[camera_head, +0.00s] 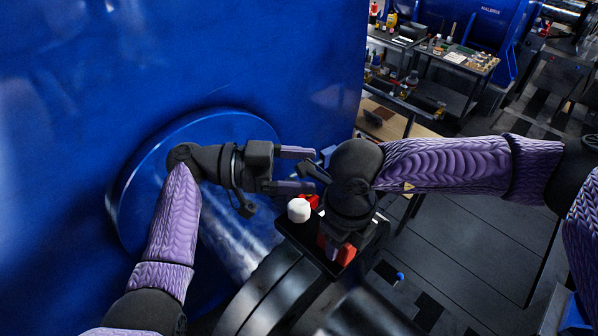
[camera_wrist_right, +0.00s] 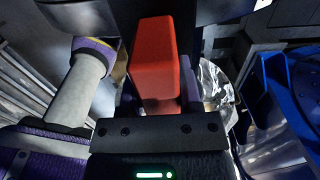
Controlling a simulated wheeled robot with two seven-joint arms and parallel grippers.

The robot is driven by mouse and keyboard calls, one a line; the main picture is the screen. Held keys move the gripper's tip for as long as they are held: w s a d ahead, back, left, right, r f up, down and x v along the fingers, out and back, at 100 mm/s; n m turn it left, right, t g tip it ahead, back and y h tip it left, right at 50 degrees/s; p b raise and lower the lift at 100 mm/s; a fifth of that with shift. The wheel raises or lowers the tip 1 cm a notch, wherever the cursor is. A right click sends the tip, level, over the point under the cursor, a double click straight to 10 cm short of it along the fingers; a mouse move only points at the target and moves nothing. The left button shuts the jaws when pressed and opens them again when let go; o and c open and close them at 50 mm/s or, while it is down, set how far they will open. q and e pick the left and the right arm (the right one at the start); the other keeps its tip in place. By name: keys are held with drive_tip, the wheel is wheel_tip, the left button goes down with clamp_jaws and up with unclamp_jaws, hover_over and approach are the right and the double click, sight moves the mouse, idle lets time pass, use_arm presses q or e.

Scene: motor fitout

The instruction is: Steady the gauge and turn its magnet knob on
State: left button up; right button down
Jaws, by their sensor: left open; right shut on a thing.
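My right gripper (camera_head: 337,250) points down at the motor's shaft end and is shut on a red block-shaped part (camera_wrist_right: 155,62), which sits between its fingers in the right wrist view. The red part also shows beside the fingers in the head view (camera_head: 346,256). I cannot tell whether it is the gauge's body or its magnet knob; the gauge's dial is not clearly visible. My left gripper (camera_head: 312,171) is open and empty, its purple fingers pointing right, close to my right wrist. It is apart from the red part.
A white rounded cap (camera_head: 299,210) stands on a black plate (camera_head: 293,231) near the grey shaft (camera_head: 262,291). The large blue motor housing (camera_head: 230,60) fills the left. A bench with tools (camera_head: 465,61) stands at the back right. The dark floor at right is mostly clear.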

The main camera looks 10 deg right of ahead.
use_arm(q)
drive_tip(key=f+m+y, duration=0.1)
drive_tip(key=y, duration=0.1)
drive_tip(key=f+m+t+y, duration=0.1)
drive_tip(key=y, duration=0.1)
drive_tip(key=w+f+m+t+y, duration=0.1)
drive_tip(key=y, duration=0.2)
drive_tip(key=shift+a+m, duration=0.25)
drive_tip(key=shift+m, duration=0.05)
drive_tip(key=w+a+m+t+y, duration=0.2)
drive_tip(key=m+t+y, duration=0.1)
drive_tip(key=y, duration=0.2)
drive_tip(key=m+t+h, duration=0.1)
drive_tip(key=m+t, duration=0.8)
drive_tip(key=m, duration=0.6)
approach(295, 213)
drive_tip(key=x, duration=1.2)
drive_tip(key=shift+r, duration=0.1)
drive_tip(key=shift+a, duration=0.1)
clamp_jaws()
